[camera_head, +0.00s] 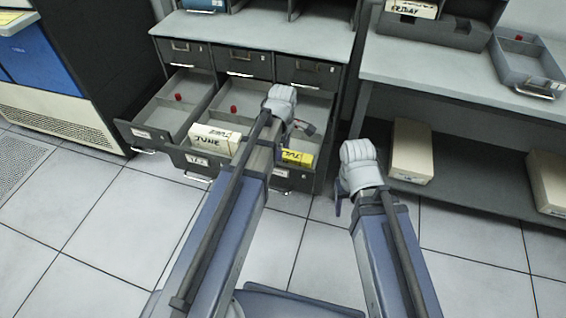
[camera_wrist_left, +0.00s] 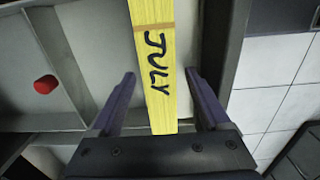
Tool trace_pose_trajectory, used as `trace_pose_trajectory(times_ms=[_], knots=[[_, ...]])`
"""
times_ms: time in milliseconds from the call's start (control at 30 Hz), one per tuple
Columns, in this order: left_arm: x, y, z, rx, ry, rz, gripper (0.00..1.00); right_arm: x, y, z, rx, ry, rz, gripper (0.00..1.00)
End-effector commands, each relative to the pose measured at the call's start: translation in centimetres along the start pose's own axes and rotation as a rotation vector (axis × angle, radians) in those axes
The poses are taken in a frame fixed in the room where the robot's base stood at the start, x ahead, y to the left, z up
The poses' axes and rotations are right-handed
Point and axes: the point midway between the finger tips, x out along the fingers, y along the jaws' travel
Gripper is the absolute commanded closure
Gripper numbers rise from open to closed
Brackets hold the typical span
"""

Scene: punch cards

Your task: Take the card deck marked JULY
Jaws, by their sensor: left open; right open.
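The yellow card deck marked JULY (camera_head: 297,157) stands at the front right of an open grey drawer (camera_head: 318,112). In the left wrist view the JULY deck (camera_wrist_left: 156,60) lies between the two fingers of my left gripper (camera_wrist_left: 160,76), with a gap on each side. My left gripper (camera_head: 300,127) is open over the drawer in the head view, and my arm hides part of the drawer. My right gripper (camera_head: 339,203) is open and empty in front of the shelf unit, mostly hidden behind its wrist.
A pale deck marked JUNE (camera_head: 214,138) sits near the front of the open drawers, left of my left arm. Red knobs (camera_head: 178,97) show inside the drawers. Boxes (camera_head: 411,150) stand on the low shelf at right. The tiled floor (camera_head: 110,230) is clear.

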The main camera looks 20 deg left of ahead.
Motion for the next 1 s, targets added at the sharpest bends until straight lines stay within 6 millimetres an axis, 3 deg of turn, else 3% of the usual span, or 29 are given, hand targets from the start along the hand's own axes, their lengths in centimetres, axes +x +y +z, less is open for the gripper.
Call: trace_pose_trajectory(times_ms=[67,700,1000], knots=[[-0.03,0.0,0.0,0.0,0.0,0.0,0.26,-0.03,0.0,0.0,0.0,0.0,0.0,0.41],[-0.02,0.0,0.0,0.0,0.0,0.0,0.98,-0.02,0.0,0.0,0.0,0.0,0.0,0.41],[-0.02,0.0,0.0,0.0,0.0,0.0,1.0,-0.02,0.0,0.0,0.0,0.0,0.0,0.41]])
